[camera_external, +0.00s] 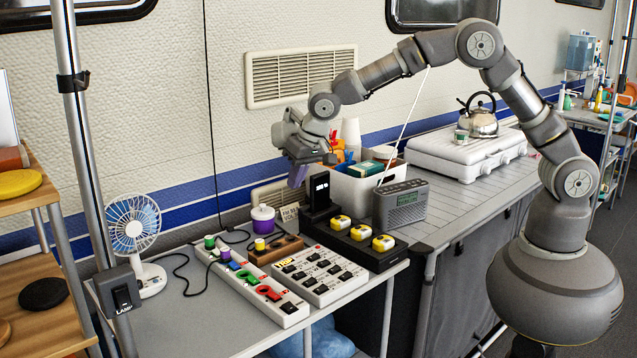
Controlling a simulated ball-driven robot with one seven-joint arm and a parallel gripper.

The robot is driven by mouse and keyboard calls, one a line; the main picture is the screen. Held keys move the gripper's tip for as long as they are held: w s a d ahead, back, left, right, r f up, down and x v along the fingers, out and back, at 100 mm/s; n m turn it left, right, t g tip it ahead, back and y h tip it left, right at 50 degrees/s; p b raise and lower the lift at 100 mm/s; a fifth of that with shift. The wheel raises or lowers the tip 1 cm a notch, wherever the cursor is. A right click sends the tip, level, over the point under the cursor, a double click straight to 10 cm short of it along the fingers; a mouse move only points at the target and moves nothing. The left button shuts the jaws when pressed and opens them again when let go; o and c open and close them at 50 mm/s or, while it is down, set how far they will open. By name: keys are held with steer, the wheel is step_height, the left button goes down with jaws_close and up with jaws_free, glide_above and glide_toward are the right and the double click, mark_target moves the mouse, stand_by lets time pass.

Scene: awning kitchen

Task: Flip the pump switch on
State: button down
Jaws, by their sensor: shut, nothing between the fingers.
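A white switch panel (322,291) with several black rocker switches lies on the grey table. Its labels are too small to read, so I cannot tell which switch is the pump's or how it is set. A yellow label (285,262) shows near its back left corner. My gripper (298,178) is shut and empty. It points down in the air, above and behind the panel, near the black upright device, and appears to touch nothing.
A white power strip (252,288) with coloured plugs lies left of the panel. A fan (134,224) and a box labelled LAMP (119,290) are at left.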

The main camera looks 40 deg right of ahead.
glide_above(287, 268)
steer(key=s, duration=0.4)
step_height(287, 268, down, 7)
steer(key=shift+w+d+g+h, duration=0.15)
steer(key=shift+d+g+h, duration=0.15)
steer(key=shift+d+g, duration=0.1)
steer(key=b+x, duration=0.1)
steer(key=x, duration=0.3)
steer(key=b+x, duration=0.1)
steer(key=x, duration=0.3)
steer(key=b+x, duration=0.2)
steer(key=x, duration=0.2)
steer(key=shift+s+a+f, duration=0.1)
steer(key=shift+s+f, duration=0.2)
steer(key=shift+f, duration=0.65)
steer(key=shift+a+f+b, duration=0.15)
steer(key=shift+f+b, duration=0.1)
steer(key=shift+b, duration=0.1)
steer(key=shift+d, duration=0.2)
